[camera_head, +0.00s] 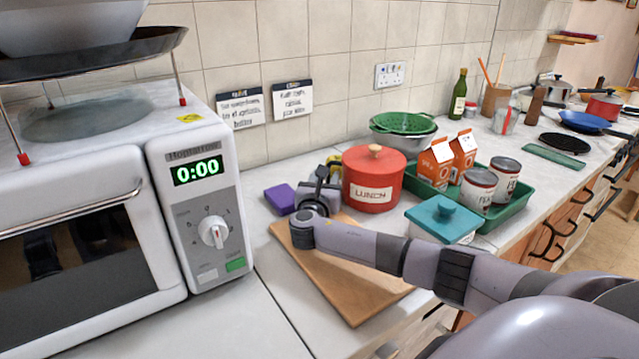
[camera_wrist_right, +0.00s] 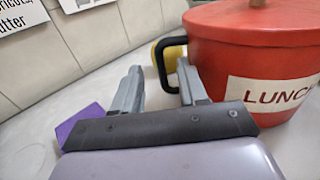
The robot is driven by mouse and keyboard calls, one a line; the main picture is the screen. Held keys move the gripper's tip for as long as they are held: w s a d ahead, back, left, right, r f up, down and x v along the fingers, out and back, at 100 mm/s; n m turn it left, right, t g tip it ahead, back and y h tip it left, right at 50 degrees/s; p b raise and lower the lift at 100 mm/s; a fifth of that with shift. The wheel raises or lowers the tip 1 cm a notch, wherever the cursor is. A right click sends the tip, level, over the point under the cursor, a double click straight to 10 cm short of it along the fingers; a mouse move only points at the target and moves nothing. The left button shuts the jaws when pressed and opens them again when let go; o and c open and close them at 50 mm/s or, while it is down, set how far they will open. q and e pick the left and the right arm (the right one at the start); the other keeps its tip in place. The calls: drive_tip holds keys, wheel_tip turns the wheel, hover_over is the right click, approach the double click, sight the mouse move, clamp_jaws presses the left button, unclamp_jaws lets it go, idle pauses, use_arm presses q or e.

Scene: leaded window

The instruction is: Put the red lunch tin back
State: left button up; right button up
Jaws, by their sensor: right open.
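The red lunch tin (camera_head: 372,184) stands upright on the counter by the tiled wall, with a wooden knob and a "LUNCH" label. In the right wrist view the tin (camera_wrist_right: 250,60) fills the right side. Its black side handle (camera_wrist_right: 161,62) shows between my two fingertips; I cannot tell whether they reach around it. My right gripper (camera_head: 320,183) is open and empty, just left of the tin; its fingers also show in the wrist view (camera_wrist_right: 158,72). My left gripper is not in view.
A wooden board (camera_head: 350,278) lies under my right arm. A purple block (camera_head: 281,198) and a yellow item (camera_wrist_right: 172,54) are close by. A white microwave (camera_head: 90,200) stands left. Right of the tin are a teal-lidded box (camera_head: 443,216) and a green tray (camera_head: 515,208) with cartons and cans.

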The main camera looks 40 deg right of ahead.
drive_tip(key=p+v, duration=0.1)
drive_tip(key=v, duration=0.4)
drive_tip(key=shift+s+a, duration=0.15)
drive_tip(key=shift+a, duration=0.1)
drive_tip(key=shift+v, duration=0.8)
